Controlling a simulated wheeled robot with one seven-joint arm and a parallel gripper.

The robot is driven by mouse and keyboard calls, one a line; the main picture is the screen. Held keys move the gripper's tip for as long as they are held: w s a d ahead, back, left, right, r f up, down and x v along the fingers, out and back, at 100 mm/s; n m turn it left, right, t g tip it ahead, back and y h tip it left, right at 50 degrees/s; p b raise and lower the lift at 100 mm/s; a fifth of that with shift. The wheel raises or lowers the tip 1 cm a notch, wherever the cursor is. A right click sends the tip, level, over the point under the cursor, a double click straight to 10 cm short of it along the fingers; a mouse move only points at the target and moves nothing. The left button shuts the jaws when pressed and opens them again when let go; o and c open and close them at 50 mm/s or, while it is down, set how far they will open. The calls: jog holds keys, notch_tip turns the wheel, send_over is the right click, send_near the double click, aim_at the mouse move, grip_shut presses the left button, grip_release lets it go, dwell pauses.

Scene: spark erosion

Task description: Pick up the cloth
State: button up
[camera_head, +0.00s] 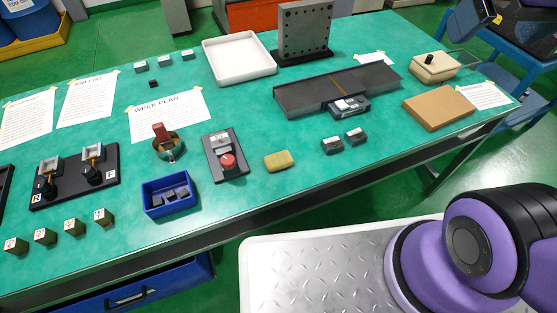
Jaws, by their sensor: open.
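No thing here is plainly a cloth. A small yellowish-tan pad with rounded corners (278,161) lies flat on the green bench top (235,185) near its front edge. It may be a folded cloth or a sponge; I cannot tell which. A larger flat brown slab (438,108) lies at the right of the bench; its material is unclear. My gripper does not show; only purple and black links of my arm are in view at the lower right.
Right of the pad are two small dark blocks (344,140). Left of it is a plate with a red button (228,162), then a blue bin (170,195). A long dark rail (325,90) and a white tray (238,60) lie behind. Bare bench surrounds the pad.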

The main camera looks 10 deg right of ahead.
jog(key=n+g, duration=0.3)
jog(key=g, duration=0.2)
send_over(279, 159)
notch_tip(279, 159, down, 38)
jog(key=f, duration=0.1)
notch_tip(279, 159, down, 5)
jog(key=shift+s+r, duration=0.15)
jog(key=shift+r, duration=0.05)
jog(key=shift+w+f, duration=0.15)
jog(key=shift+f, duration=1.15)
jog(key=shift+w+f, duration=0.1)
jog(key=shift+f, duration=1.2)
jog(key=c, duration=0.7)
